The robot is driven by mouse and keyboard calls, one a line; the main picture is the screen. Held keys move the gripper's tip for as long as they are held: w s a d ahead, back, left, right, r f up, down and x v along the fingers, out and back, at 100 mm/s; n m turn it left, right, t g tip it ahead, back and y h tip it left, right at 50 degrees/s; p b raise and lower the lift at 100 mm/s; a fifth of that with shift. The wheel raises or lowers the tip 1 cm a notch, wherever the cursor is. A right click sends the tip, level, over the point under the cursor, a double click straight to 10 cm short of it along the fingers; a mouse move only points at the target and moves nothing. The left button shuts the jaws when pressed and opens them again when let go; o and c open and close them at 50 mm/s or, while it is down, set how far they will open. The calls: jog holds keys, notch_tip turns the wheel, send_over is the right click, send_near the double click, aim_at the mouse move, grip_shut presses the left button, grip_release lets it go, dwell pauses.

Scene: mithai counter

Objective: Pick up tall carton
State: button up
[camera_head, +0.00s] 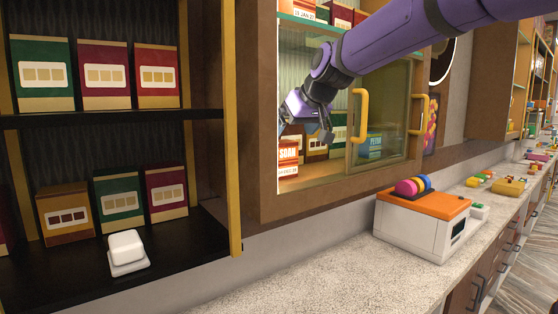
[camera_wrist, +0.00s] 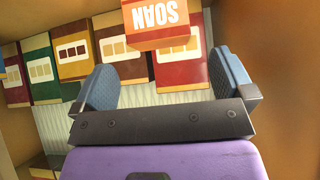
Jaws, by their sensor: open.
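My gripper (camera_head: 308,122) is open at the opening of a wall cabinet, with nothing between its fingers that I can see held. In the wrist view my gripper (camera_wrist: 163,62) has its two blue-grey fingers spread wide. An orange and white carton marked SOAN (camera_head: 289,150) stands at the left of the cabinet's lower shelf; it also shows upside down at the top of the wrist view (camera_wrist: 155,22). A red and tan carton (camera_wrist: 180,66) shows behind it, between the fingers. I cannot tell for certain which one is the tall carton.
The cabinet's sliding glass door (camera_head: 380,122) with yellow handles covers its right part. More cartons (camera_wrist: 72,60) line the cabinet beside the red one. A black shelf unit (camera_head: 110,118) holds several cartons at left. A white and orange machine (camera_head: 420,222) stands on the counter (camera_head: 290,275).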

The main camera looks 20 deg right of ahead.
aim_at(284, 141)
jog(key=x, duration=0.7)
jog(key=shift+w+f, duration=0.15)
jog(key=shift+w, duration=0.1)
jog(key=c, duration=1.1)
